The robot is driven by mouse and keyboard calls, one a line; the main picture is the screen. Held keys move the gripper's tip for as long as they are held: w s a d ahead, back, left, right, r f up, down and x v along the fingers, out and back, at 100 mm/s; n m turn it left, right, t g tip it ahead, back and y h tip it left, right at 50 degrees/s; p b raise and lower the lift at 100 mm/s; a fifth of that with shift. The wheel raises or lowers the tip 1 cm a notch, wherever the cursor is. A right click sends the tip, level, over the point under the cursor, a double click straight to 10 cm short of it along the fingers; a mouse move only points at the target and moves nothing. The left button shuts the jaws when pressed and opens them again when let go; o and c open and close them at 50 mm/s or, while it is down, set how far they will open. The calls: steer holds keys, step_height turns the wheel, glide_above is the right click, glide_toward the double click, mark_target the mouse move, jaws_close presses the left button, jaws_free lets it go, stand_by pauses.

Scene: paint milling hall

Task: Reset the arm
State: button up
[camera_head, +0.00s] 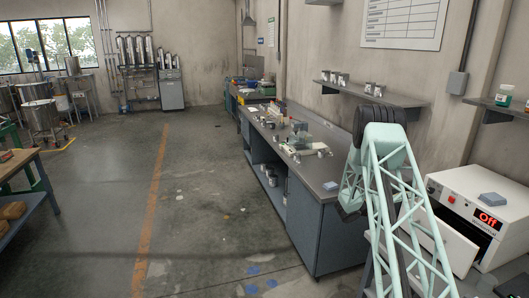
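My own mint-green lattice arm rises from the bottom right of the head view. It bends at a dark joint near the shelf's height, and a further part of it reaches down beside the end of the long workbench (335,187). My gripper cannot be made out in this view, so its fingers and anything in them are not seen.
A white oven-like box (455,195) with a red "Off" display and red button stands at right, its front flap (452,243) apparently lowered. A blue block (493,199) lies on top. A wall shelf (375,94) holds small cans.

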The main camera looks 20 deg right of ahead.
steer(key=s+a+r+m+g+y+b, duration=0.1)
steer(key=s+a+r+m, duration=0.2)
steer(key=a+r, duration=0.3)
steer(key=s+a+r+m+g+y+b, duration=0.2)
steer(key=s+a+r+m, duration=0.2)
steer(key=r, duration=0.4)
steer(key=s+a+r+m+y+b, duration=0.1)
steer(key=s+a+r+m+y, duration=0.2)
steer(key=s+a, duration=0.4)
steer(key=s+a+r+m+y+b, duration=0.1)
steer(key=s+a+r+m, duration=0.3)
steer(key=a, duration=0.6)
steer(key=s+a+m+t+y+b, duration=0.2)
steer(key=s+a, duration=0.8)
steer(key=a, duration=0.5)
steer(key=s+a+f+m+t+y+b, duration=0.1)
steer(key=s+a+m+t+y+b, duration=0.2)
steer(key=s+a, duration=0.7)
steer(key=s+a+m+t+y+b, duration=0.2)
steer(key=s+a+m+y, duration=0.4)
steer(key=a, duration=1.4)
steer(key=shift+s+a+f, duration=0.3)
steer(key=shift+s+f, duration=0.1)
steer(key=shift+s, duration=1.6)
